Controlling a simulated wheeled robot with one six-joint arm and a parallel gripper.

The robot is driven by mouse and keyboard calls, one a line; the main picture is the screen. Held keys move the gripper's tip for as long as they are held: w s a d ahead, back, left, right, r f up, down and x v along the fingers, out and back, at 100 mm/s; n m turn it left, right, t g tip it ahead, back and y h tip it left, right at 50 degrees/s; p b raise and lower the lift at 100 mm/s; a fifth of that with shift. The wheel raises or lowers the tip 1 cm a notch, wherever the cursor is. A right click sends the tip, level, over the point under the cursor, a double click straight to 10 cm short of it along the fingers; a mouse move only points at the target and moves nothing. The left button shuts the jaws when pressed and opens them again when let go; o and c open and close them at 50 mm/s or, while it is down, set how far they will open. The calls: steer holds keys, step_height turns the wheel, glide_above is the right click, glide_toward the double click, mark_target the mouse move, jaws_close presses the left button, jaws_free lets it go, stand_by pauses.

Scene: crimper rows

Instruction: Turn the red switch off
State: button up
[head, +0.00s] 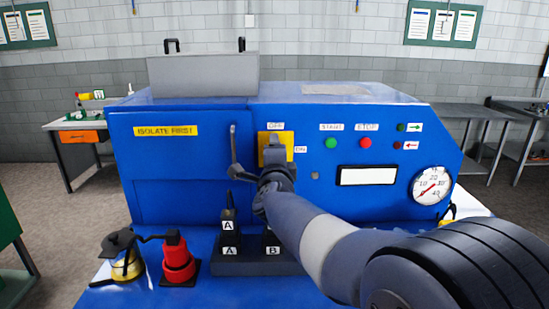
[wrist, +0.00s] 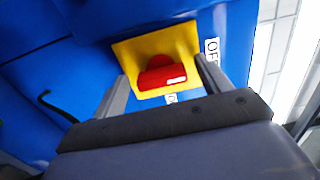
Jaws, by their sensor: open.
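The red switch (wrist: 162,78) sits on a yellow plate (wrist: 126,52) on the blue machine front. In the wrist view its red handle lies between my two fingers. In the head view the yellow plate (head: 289,139) shows, with an OFF label above it and an ON label to its right, but my arm hides the red handle. My gripper (wrist: 165,82) is open, one finger on each side of the handle. I cannot tell whether either finger touches it.
A grey lever (head: 235,155) stands just left of the switch. Black blocks marked A and B (head: 252,268) and a red cylinder (head: 178,262) stand on the blue ledge below. Green (head: 331,143) and red (head: 365,143) buttons and a gauge (head: 431,186) are to the right.

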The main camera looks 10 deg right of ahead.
steer(key=s, duration=0.3)
steer(key=s+a, duration=0.1)
steer(key=s, duration=0.3)
steer(key=s+a, duration=0.1)
steer(key=s, duration=0.2)
steer(key=shift+s+a, duration=0.1)
steer(key=shift+s, duration=0.25)
steer(key=shift+w, duration=0.1)
steer(key=w+d, duration=0.2)
steer(key=w, duration=0.8)
steer(key=shift+w, duration=0.25)
steer(key=shift+d, duration=0.1)
